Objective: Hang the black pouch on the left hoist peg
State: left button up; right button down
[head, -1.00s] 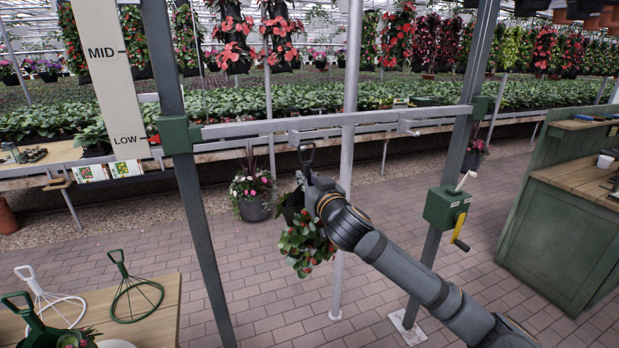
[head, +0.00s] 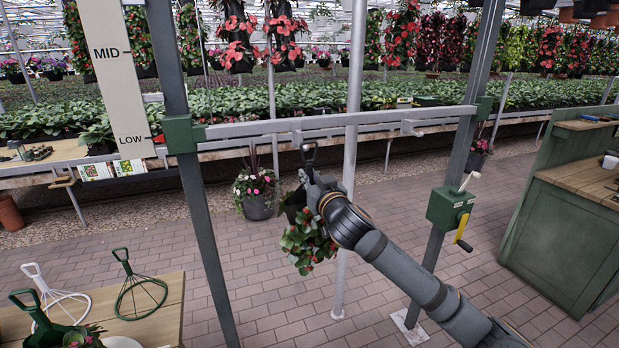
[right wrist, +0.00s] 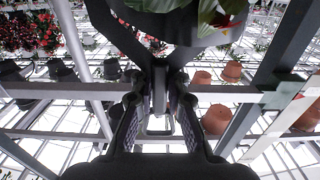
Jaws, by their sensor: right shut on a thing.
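The black pouch (head: 293,207), with a leafy red-flowered plant in it, hangs from my right gripper (head: 308,178). In the right wrist view the gripper (right wrist: 160,105) is shut on the pouch's dark stem, and the pouch (right wrist: 175,25) fills the top. Its black loop handle (head: 309,152) points up. The left hoist peg (head: 297,137) sticks out from the grey hoist bar (head: 350,120). The loop is just below and slightly right of this peg; I cannot tell whether they touch. The right peg (head: 410,128) is empty. My left gripper is out of view.
Two upright posts carry the bar; a green crank box (head: 450,207) is on the right one. A thin pale pole (head: 345,230) stands behind my arm. A wooden table (head: 160,315) with green and white wire hangers is at lower left. A green bench (head: 560,235) is at right.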

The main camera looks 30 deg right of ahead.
jog(key=shift+r, duration=0.15)
jog(key=shift+w+d+r+p, duration=0.1)
jog(key=shift+w+p, duration=0.2)
jog(key=shift+w, duration=0.15)
jog(key=shift+p+x, duration=0.4)
jog(key=shift+x, duration=0.8)
jog(key=shift+w+p, duration=0.3)
jog(key=shift+w, duration=0.45)
jog(key=shift+d+f, duration=0.1)
jog(key=shift+f, duration=0.3)
jog(key=shift+w+f+b, duration=0.1)
jog(key=shift+f+b, duration=0.4)
jog(key=shift+b, duration=0.05)
